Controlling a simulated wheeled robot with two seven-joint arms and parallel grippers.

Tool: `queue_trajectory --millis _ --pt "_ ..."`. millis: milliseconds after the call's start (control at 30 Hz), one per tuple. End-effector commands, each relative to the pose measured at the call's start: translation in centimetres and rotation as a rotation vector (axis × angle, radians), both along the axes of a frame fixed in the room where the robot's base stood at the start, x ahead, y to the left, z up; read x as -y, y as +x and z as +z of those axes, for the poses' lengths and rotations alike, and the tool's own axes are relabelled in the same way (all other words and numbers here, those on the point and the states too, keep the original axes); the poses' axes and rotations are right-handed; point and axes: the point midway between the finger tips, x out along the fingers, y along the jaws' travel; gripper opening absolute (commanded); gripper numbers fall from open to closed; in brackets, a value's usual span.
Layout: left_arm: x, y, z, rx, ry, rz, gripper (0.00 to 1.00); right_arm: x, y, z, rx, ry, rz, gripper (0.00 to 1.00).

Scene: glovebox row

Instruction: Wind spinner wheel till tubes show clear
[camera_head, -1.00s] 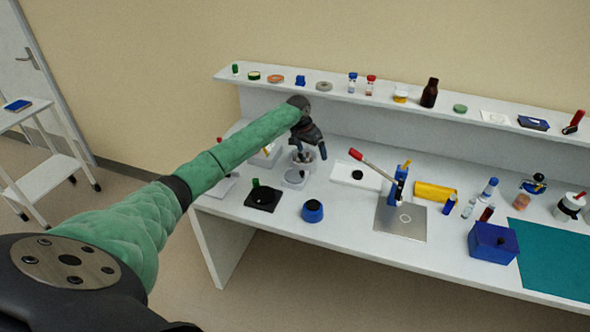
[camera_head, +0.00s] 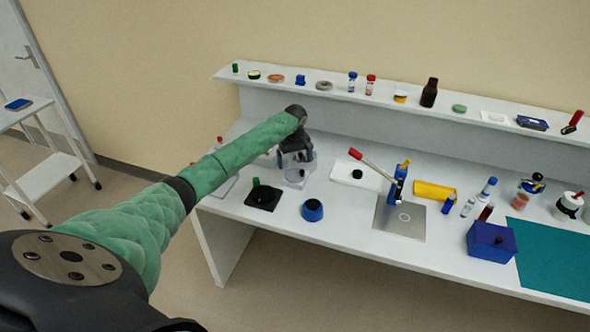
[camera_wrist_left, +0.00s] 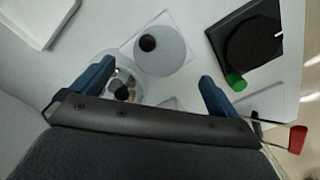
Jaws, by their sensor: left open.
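The spinner wheel appears to be a pale grey disc (camera_wrist_left: 170,57) with a black knob (camera_wrist_left: 148,43), on a white square base. The disc also shows in the head view (camera_head: 294,177), just below my left gripper (camera_head: 296,159). A round clear bowl (camera_wrist_left: 125,76) with small tubes and a dark centre stands beside it. The tubes' contents are too small to judge. In the wrist view my left gripper (camera_wrist_left: 155,77) is open and empty, its blue fingers spread across the bowl and the disc's near side. It hides most of the bowl in the head view. My right gripper is out of view.
A black square device (camera_head: 262,197) with a green knob and a blue round pot (camera_head: 312,210) stand near the front edge. A red-handled press (camera_head: 397,190) stands further right. A shelf (camera_head: 385,97) with small items runs along the back.

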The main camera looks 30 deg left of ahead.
Motion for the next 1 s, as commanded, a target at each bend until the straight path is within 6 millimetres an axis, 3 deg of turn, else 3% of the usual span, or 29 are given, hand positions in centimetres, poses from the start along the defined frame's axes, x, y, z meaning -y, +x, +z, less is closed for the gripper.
queue_trajectory --millis 100,400,767,1000 --pt "0.0 0.0 -1.4 -0.001 0.0 0.0 0.99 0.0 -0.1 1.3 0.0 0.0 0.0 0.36" --pt "0.0 0.0 -4.9 -0.001 -0.001 -0.001 0.99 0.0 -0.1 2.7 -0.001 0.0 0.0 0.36" --pt "0.0 0.0 -5.6 0.001 -0.001 -0.003 0.99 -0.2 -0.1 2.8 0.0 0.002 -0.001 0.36" --pt "0.0 0.0 -5.6 0.001 -0.001 -0.003 0.54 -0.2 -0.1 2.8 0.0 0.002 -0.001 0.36"
